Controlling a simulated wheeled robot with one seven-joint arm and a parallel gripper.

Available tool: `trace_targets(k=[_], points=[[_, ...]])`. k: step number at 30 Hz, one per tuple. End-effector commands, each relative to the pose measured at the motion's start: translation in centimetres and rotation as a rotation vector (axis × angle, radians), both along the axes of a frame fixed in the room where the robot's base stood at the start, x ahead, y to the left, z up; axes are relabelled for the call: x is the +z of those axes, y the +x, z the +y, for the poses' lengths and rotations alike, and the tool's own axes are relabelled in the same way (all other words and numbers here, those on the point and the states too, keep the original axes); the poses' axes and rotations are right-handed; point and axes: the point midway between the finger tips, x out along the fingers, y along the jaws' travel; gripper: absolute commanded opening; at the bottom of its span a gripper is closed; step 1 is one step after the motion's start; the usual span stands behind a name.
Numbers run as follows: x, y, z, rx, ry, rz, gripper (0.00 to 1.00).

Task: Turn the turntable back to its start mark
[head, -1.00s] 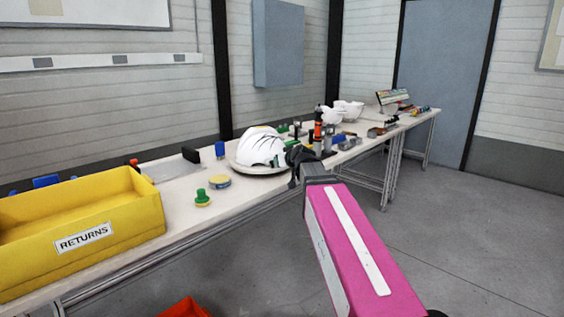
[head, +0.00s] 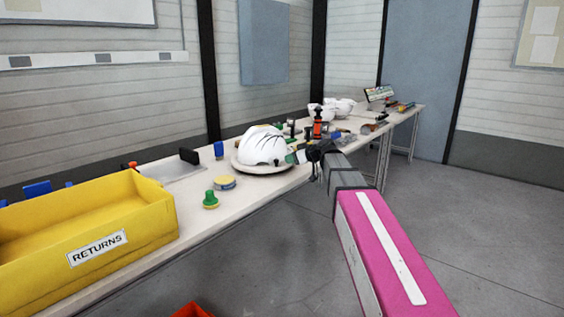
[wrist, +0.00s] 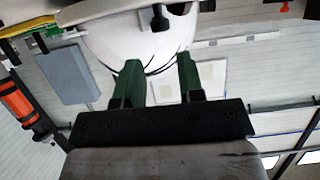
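The turntable is a pale round plate (head: 242,165) on the workbench, with a white helmet shell (head: 262,144) with dark stripes sitting on it. My gripper (head: 293,157) is at the right side of the shell, close to the turntable rim. In the wrist view, my gripper's two green fingers (wrist: 158,72) stand apart with a gap between them, and the helmet shell (wrist: 140,40) fills the space beyond. A small black knob-like part (wrist: 160,18) shows beyond the gap. Whether the fingers touch anything is unclear. I cannot make out a start mark.
A yellow RETURNS bin (head: 150,235) stands at the bench's near left. An orange-and-black tool (head: 317,125) stands behind my gripper. The floor at right is clear.

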Motion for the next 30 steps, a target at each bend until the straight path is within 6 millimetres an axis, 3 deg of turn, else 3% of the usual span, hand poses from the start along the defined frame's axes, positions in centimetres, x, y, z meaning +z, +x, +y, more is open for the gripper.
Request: trace_targets(k=[12,26,30], points=[[-2.5,3.9,5.0,-0.002,0.0,0.0,0.35],[-3.0,4.4,5.9,-0.002,0.0,0.0,0.35],[-3.0,4.4,5.9,-0.002,0.0,0.0,0.0]])
